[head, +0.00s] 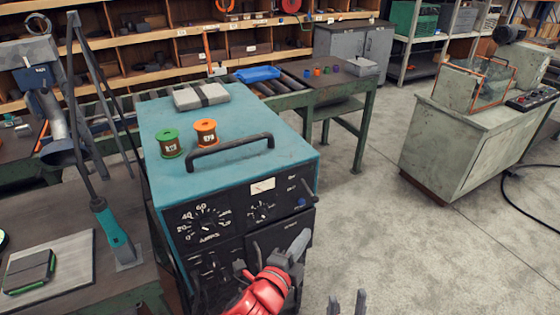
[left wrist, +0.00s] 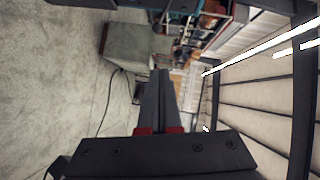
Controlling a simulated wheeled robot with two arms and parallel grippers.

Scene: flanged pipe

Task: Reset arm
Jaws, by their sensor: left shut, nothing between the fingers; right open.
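My left gripper (head: 295,250), with red parts behind grey fingers, is in front of the lower front panel of the teal welding machine (head: 225,115). In the left wrist view its dark fingers (left wrist: 160,98) lie together with nothing between them. My right gripper (head: 347,303) shows only as two grey fingertips at the bottom edge of the head view, apart and empty, over the concrete floor. The rest of my right arm is out of view.
A green spool (head: 170,143), an orange spool (head: 206,132) and a grey strapped box (head: 202,96) sit on the machine. A workbench (head: 135,278) stands at left, a grey cabinet (head: 460,145) at right. Floor between is clear, except a black cable (head: 520,205) at far right.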

